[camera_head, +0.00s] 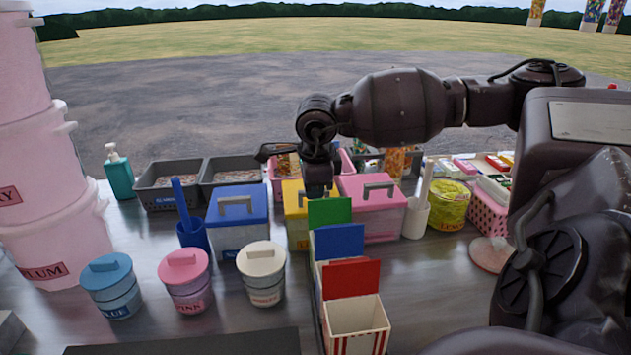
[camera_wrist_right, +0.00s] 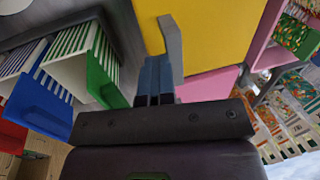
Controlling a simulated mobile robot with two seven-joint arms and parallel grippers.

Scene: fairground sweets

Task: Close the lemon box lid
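The lemon box (camera_head: 297,233) stands on the counter between a blue-lidded and a pink-lidded box. Its yellow lid (camera_head: 291,196) is partly hidden by my right arm and a green card, so I cannot tell whether it sits fully closed. My right gripper (camera_head: 318,190) points down over the lid's right side. In the right wrist view, the yellow lid (camera_wrist_right: 215,35) fills the upper middle, with its grey handle (camera_wrist_right: 172,45) just beside the fingertips (camera_wrist_right: 159,62). The two fingers are together, with no object visible between them. My left gripper is not in view.
Striped cartons with green (camera_head: 329,212), blue and red (camera_head: 351,279) flaps stand close in front of the lemon box. The blue-lidded box (camera_head: 237,203) is left, the pink-lidded box (camera_head: 383,220) right. Lidded tubs (camera_head: 262,275) stand in front. Grey trays (camera_head: 167,187) lie behind.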

